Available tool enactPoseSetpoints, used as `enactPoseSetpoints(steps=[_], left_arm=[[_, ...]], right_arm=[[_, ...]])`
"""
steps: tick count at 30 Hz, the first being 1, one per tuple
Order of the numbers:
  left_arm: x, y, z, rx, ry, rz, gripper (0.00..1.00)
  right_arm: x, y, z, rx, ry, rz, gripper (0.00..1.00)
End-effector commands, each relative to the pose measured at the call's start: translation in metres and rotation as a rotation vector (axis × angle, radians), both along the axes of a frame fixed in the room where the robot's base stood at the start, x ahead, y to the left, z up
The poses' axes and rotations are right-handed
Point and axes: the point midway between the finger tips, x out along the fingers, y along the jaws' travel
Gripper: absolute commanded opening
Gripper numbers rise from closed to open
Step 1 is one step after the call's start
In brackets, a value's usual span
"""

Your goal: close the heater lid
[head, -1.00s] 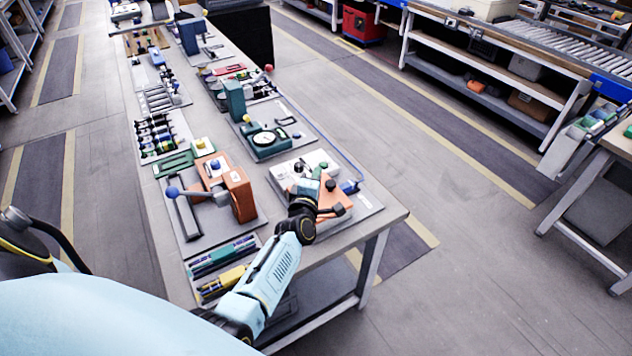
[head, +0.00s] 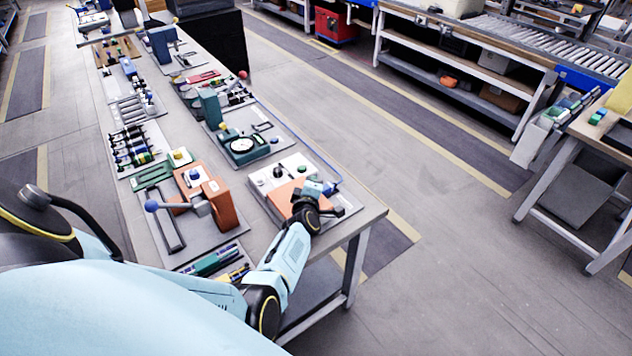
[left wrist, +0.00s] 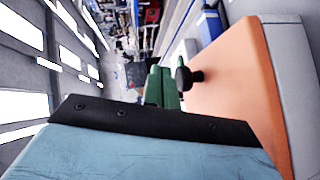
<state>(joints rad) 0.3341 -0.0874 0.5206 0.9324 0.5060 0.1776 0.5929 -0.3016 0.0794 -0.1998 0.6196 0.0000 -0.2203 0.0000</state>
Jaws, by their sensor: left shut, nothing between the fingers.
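The heater is a white box (head: 264,177) with dark knobs on a grey plate near the table's front right corner. Its orange lid (head: 284,196) lies on the near side of the white part, partly hidden behind my left gripper (head: 318,187). In the left wrist view the orange lid (left wrist: 232,85) fills the right side, with a black knob (left wrist: 188,78) standing out from its edge. The green fingers (left wrist: 163,86) of my left gripper are shut and empty, close beside the knob. I cannot tell whether they touch it, nor the lid's exact angle. My right gripper is not in view.
An orange device with a blue-ball lever (head: 152,206) stands left of the heater. A green device with a round dial (head: 243,146) stands behind it. The table edge (head: 372,217) is close on the right, with open floor beyond.

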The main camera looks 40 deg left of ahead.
Motion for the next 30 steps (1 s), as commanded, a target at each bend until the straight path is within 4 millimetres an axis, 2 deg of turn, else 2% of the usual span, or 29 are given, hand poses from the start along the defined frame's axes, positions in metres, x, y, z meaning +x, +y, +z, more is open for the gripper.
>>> enactPoseSetpoints(steps=[17,23,30], left_arm=[[-0.001,-0.002,0.003,0.0,0.004,0.001,0.0],[-0.003,-0.017,0.02,-0.002,0.004,-0.002,0.0],[-0.008,-0.043,0.045,-0.001,0.006,-0.006,0.0]], right_arm=[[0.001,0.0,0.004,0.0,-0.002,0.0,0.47],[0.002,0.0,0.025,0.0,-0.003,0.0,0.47],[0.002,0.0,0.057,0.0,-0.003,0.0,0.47]])
